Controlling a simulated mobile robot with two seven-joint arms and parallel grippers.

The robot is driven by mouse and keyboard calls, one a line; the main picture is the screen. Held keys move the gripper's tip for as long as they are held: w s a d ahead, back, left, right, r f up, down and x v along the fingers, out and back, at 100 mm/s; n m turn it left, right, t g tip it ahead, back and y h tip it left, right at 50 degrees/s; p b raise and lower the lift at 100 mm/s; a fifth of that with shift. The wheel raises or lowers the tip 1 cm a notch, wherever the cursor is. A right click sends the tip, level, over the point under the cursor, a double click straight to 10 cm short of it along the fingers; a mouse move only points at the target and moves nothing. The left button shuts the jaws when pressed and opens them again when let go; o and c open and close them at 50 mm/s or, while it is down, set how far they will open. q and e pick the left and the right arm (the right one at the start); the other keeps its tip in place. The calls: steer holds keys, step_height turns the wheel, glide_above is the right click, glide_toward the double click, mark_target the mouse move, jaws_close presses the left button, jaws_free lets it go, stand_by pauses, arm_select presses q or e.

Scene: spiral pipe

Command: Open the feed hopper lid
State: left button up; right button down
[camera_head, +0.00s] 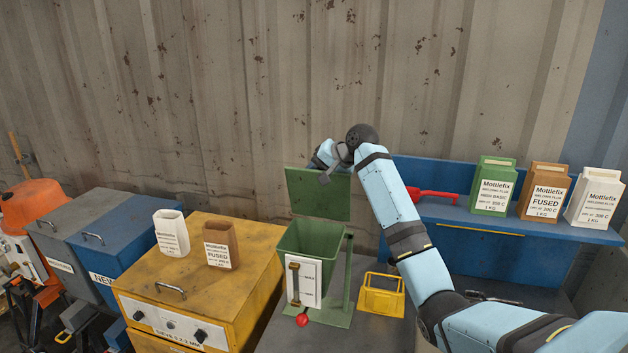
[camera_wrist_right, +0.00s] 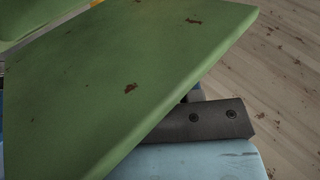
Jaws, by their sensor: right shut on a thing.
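The green feed hopper (camera_head: 307,242) stands on the grey bench, and its mouth is uncovered. Its flat green lid (camera_head: 318,198) stands nearly upright above the back of the mouth. My right arm reaches over from the right, and my right gripper (camera_head: 327,174) is at the lid's upper right edge, shut on it. The lid (camera_wrist_right: 120,75) fills much of the right wrist view, with one dark finger (camera_wrist_right: 210,122) showing along its edge; the other finger is hidden there. My left gripper is in neither view.
A red-knobbed lever (camera_head: 302,320) is at the hopper's front. A yellow frame (camera_head: 381,296) sits to its right. A yellow oven (camera_head: 195,285) with two containers stands left. A blue shelf (camera_head: 450,214) at the back right holds a red tool and three labelled boxes. A corrugated wall rises behind.

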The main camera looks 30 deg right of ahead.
steer(key=shift+w+d+f+m+g+y, duration=0.1)
steer(key=shift+w+d+m+g+y, duration=0.3)
steer(key=shift+w+d+g+y, duration=0.25)
steer(key=shift+d, duration=0.15)
